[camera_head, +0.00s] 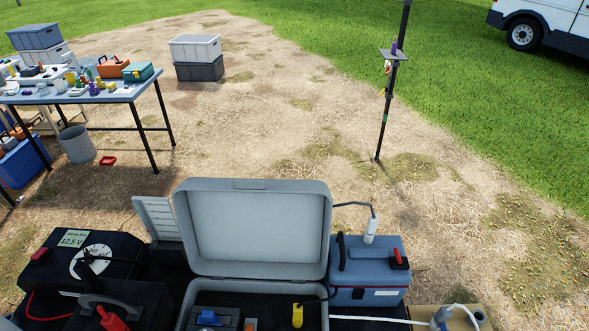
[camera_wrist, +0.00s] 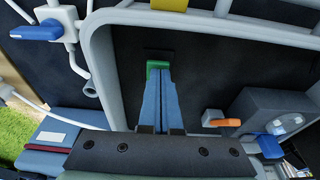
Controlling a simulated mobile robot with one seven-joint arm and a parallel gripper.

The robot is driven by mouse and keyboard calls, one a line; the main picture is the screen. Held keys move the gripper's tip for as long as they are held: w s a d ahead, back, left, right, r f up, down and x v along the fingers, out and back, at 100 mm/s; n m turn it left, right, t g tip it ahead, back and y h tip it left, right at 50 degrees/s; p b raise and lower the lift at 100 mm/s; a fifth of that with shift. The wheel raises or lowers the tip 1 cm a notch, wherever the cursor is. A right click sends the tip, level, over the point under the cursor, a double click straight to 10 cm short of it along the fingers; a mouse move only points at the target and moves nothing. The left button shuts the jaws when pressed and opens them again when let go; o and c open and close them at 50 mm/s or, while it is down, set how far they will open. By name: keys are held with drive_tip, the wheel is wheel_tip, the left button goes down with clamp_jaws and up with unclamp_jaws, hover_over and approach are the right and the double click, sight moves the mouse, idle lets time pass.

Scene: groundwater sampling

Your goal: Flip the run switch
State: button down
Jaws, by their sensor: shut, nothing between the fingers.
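My gripper (camera_wrist: 158,72) shows in the wrist view as two blue fingers close together, with nothing visible between them. Its tips reach over the dark interior of the open grey case (camera_wrist: 102,75). A small black and green part (camera_wrist: 160,56) shows at the tips; whether they touch another thing is unclear. To the right, apart from the fingers, an orange lever (camera_wrist: 222,123) sits on a small grey block, which may be the run switch, but no label is readable. Beside it is a grey unit (camera_wrist: 262,108) with a blue knob (camera_wrist: 270,147). In the head view, the case (camera_head: 254,185) stands open.
A blue cooler (camera_head: 368,285) stands right of the case, and a black battery box (camera_head: 115,255) left. The raised lid and rim bound the case. A yellow part (camera_head: 297,314) is inside. A table (camera_head: 110,96) stands behind left; open ground lies beyond.

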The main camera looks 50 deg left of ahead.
drive_tip(key=shift+s+d+f+y, duration=0.2)
drive_tip(key=shift+f+y, duration=0.1)
drive_tip(key=shift+f, duration=0.15)
drive_tip(key=shift+w+a+r, duration=0.1)
drive_tip(key=shift+w+a+r, duration=0.25)
drive_tip(key=shift+w+a, duration=0.25)
drive_tip(key=shift+a, duration=0.05)
drive_tip(key=shift+r, duration=0.1)
